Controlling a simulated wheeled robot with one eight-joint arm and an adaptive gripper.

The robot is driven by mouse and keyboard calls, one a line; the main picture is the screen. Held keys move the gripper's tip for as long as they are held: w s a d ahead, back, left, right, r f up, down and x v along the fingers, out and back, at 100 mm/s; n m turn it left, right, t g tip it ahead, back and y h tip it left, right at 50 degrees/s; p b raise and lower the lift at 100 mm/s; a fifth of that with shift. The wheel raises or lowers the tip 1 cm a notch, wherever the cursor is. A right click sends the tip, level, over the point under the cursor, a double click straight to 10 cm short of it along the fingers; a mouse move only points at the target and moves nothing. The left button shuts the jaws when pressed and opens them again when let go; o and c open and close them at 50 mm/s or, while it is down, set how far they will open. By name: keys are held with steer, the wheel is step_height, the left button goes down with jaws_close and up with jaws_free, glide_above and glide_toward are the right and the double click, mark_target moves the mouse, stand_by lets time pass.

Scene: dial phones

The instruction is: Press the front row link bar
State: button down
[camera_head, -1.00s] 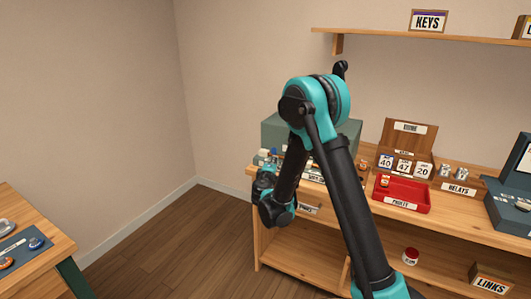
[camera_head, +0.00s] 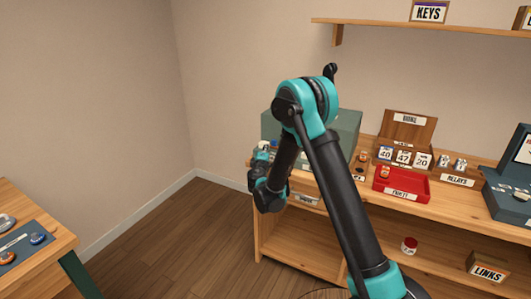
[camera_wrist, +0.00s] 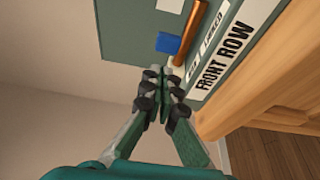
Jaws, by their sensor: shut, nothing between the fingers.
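The grey-green unit with the "FRONT ROW" label (camera_wrist: 224,52) fills the top of the wrist view. A copper-brown bar (camera_wrist: 191,34) lies along it beside a blue block (camera_wrist: 168,43) and a small plate reading "LINKED" (camera_wrist: 213,33). The bar is probably the link bar. My gripper (camera_wrist: 163,78) is shut and empty, with its tips just below the blue block and the bar's lower end; contact cannot be told. In the head view the unit (camera_head: 350,128) stands at the bench's left end, partly behind my arm, with my gripper (camera_head: 262,157) at its left front.
Right of the unit on the bench (camera_head: 440,207) are a red tray (camera_head: 415,188), a wooden number holder (camera_head: 404,161) and a dark device (camera_head: 507,205). A shelf (camera_head: 470,37) hangs above. Another table (camera_head: 62,236) stands at left, with clear floor (camera_head: 190,240) between.

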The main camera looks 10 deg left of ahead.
steer(key=shift+w, duration=2.65)
steer(key=shift+d, duration=0.15)
